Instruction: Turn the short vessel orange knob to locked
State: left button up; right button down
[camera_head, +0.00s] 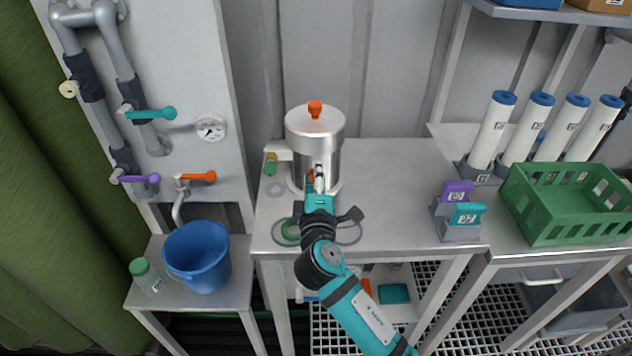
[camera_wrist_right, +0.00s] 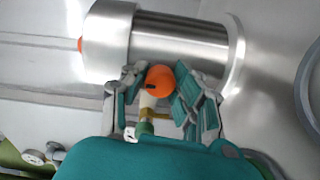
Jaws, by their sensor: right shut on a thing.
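The short vessel (camera_head: 314,133) is a silver cylinder with a domed lid and an orange knob on top (camera_head: 315,108). It stands upright on the grey table; in the right wrist view the vessel (camera_wrist_right: 185,50) lies sideways across the picture. A second orange knob (camera_wrist_right: 159,81) is on its front side. My right gripper (camera_wrist_right: 160,88) is shut on this side knob, with a finger on each side of it. In the head view the right gripper (camera_head: 316,182) is at the vessel's front and largely hides that knob. My left gripper is not in view.
A purple and teal pair of blocks in a grey holder (camera_head: 457,230) stands right of the vessel. A green crate (camera_head: 560,236) and white tubes with blue caps (camera_head: 492,130) are farther right. A blue bucket (camera_head: 197,256) is at left.

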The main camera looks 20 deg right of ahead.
jog(key=shift+f+m, duration=0.15)
jog(key=shift+m, duration=0.15)
dwell(0.4)
jog(key=c, duration=1)
grip_release()
jog(key=shift+s, duration=0.1)
jog(key=v, duration=1.2)
